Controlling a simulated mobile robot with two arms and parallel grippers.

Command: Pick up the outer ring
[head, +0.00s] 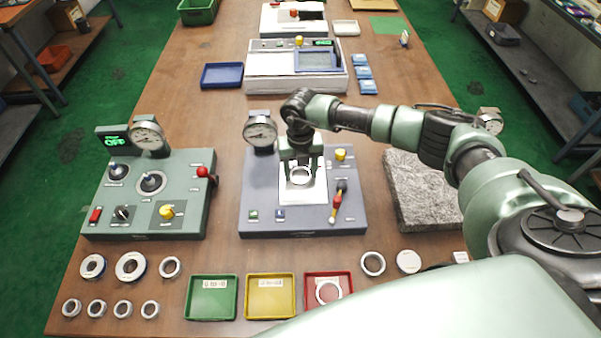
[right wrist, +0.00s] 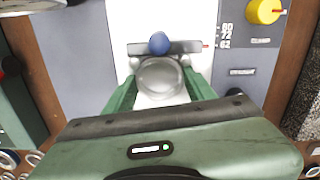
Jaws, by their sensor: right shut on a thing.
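A metal outer ring (head: 301,183) is on the white plate (head: 303,195) of the blue-grey gauge station (head: 262,190) in the middle of the table. My right gripper (head: 301,173) reaches down over the plate and is shut on this ring. In the right wrist view, the ring (right wrist: 160,78) lies between the two green fingers, below a small blue knob (right wrist: 159,42). I cannot tell whether the ring still touches the plate. My left gripper is not in view.
Green (head: 211,315), yellow (head: 270,315) and red (head: 313,282) trays stand at the front; the red one holds a ring. Several loose rings lie at front left. A green-grey control box (head: 195,222) stands left, a granite block (head: 425,200) right.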

